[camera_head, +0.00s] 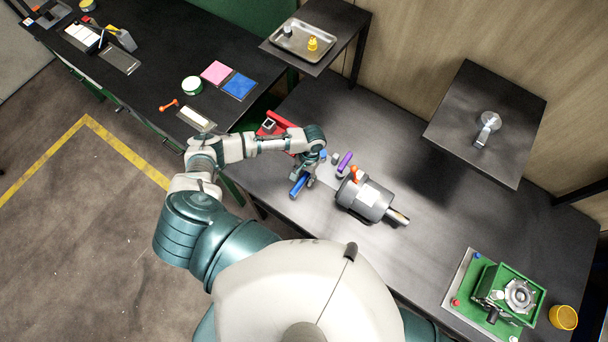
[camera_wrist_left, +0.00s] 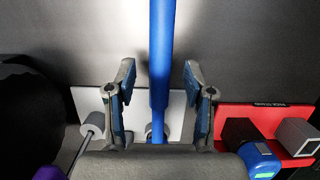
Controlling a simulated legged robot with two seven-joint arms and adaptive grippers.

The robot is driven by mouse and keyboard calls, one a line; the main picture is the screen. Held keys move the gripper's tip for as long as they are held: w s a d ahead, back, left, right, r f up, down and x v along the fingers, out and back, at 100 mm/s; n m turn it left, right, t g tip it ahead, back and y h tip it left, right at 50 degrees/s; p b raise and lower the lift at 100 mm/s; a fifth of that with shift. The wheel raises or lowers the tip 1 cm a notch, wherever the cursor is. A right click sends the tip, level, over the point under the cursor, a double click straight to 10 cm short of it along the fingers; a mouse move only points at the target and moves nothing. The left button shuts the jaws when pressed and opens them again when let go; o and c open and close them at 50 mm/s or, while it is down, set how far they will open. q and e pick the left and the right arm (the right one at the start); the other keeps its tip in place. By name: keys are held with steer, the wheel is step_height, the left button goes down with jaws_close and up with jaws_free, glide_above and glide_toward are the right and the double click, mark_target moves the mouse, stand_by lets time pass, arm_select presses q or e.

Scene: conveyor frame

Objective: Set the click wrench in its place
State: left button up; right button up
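A long blue bar-shaped tool (camera_head: 299,186), which I take for the click wrench, is at my left gripper in the head view. In the left wrist view the blue bar (camera_wrist_left: 161,45) runs between the two fingers, with a gap on each side. My left gripper (camera_wrist_left: 160,90) is open around it and its fingers do not visibly touch it. In the head view this gripper (camera_head: 303,172) points down over the table. The tool's far end is hidden behind the gripper body. My right gripper is not in view.
A red holder (camera_wrist_left: 268,118) with a black and a grey square socket is beside the gripper. A pale plate (camera_wrist_left: 176,112) with grey cylinders lies below. A grey motor (camera_head: 364,198) and a purple handle (camera_head: 345,161) are to the right.

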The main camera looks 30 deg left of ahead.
arm_select(q)
steer(key=v, duration=1.2)
stand_by(0.3)
